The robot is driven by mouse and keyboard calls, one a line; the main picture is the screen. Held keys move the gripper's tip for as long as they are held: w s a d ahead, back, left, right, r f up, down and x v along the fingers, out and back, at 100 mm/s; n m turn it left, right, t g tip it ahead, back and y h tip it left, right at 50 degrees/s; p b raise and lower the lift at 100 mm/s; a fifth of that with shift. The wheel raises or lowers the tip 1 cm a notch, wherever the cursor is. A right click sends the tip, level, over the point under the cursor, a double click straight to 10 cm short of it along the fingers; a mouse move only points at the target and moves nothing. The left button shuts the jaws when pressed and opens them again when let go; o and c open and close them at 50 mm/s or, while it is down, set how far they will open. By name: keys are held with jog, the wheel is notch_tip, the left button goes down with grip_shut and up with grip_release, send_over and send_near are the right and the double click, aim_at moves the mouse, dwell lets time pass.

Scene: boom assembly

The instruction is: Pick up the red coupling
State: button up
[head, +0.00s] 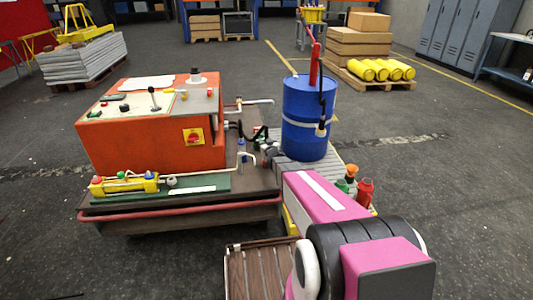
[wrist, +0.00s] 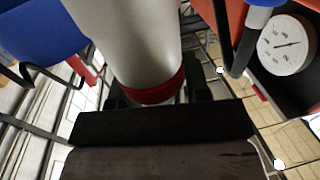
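A red, bottle-shaped piece (head: 365,192) stands at the right of my arm in the head view, beside an orange-topped green piece (head: 350,174). It may be the red coupling, but its shape is too small to be sure. My magenta arm reaches forward from the bottom right, and its end (head: 268,153) is between the orange console and the blue drum, apart from the red piece. In the wrist view a large grey cylinder with a red band (wrist: 165,90) fills the upper middle, above a dark block (wrist: 160,122). I cannot make out the fingertips or their opening.
The orange console (head: 130,140) stands on a cart with a red front rail (head: 180,215). The blue drum (head: 305,135) carries a red pump (head: 314,65). A round gauge (wrist: 286,45) is at the wrist view's right. Open floor lies right.

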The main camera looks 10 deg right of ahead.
grip_shut()
jog(key=shift+r, duration=0.1)
